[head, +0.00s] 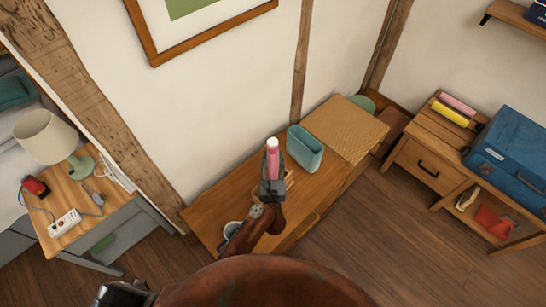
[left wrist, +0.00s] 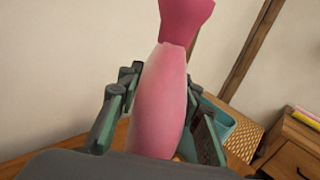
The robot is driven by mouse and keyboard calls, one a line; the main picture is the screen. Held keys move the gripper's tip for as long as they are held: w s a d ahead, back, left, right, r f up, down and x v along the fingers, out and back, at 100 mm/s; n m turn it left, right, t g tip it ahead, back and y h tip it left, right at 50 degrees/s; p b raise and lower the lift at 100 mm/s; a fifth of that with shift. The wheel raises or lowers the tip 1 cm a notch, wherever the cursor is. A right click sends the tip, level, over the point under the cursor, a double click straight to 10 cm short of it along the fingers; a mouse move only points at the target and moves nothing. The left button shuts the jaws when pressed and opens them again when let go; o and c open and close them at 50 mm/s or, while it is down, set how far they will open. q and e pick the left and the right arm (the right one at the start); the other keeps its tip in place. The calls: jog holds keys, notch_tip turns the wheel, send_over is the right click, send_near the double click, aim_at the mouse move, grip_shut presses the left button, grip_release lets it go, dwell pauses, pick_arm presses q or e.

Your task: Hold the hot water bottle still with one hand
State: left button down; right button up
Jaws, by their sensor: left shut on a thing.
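The pink hot water bottle (head: 272,160) stands upright in my left gripper (head: 271,186), above the wooden cabinet. Its top end looks white in the head view. In the left wrist view the bottle (left wrist: 160,105) fills the space between the two fingers (left wrist: 155,115), with its narrow neck and flared pink top above them. My left gripper is shut on its body. The bottle's lower end is hidden by the gripper. My right gripper is not in view.
A nightstand with a lamp (head: 45,136) is at left. A desk with a blue case (head: 510,160) is at right.

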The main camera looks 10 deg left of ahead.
pick_arm(q)
jog(key=shift+r, duration=0.15)
jog(key=c, duration=1.4)
grip_release()
jog(key=shift+r+p, duration=0.4)
jog(key=shift+r, duration=0.15)
jog(key=v, duration=1.2)
jog(key=shift+s+f, duration=0.1)
